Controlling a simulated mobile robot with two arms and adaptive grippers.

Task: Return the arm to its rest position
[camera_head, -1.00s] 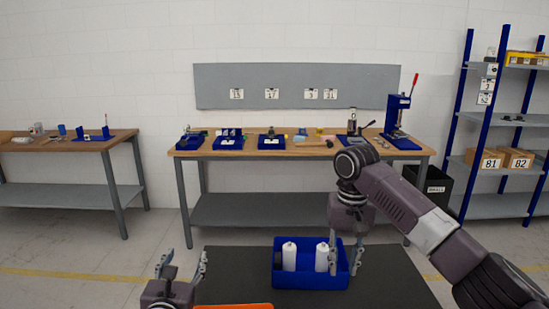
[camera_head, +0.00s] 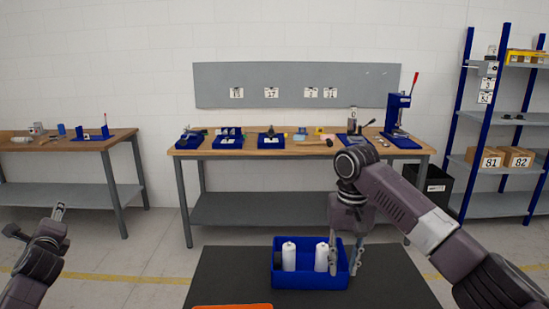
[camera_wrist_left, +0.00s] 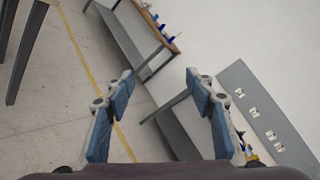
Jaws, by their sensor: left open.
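My left gripper (camera_head: 58,211) is raised at the left of the head view, out over the floor beside the dark table. In the left wrist view its two blue-padded fingers (camera_wrist_left: 163,86) are wide apart with nothing between them. My right gripper (camera_head: 347,262) points down at the right end of a blue bin (camera_head: 310,283) on the dark table. Its fingers are close to the bin's right wall and the right bottle; I cannot tell whether they hold anything. Two white bottles (camera_head: 289,257) (camera_head: 321,257) stand upright in the bin.
The dark table (camera_head: 225,272) carries an orange item (camera_head: 232,307) at its front edge. A long workbench (camera_head: 300,147) with blue trays and a press stands behind. A second bench (camera_head: 75,146) is at left, shelves (camera_head: 495,205) at right. Floor around the left gripper is clear.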

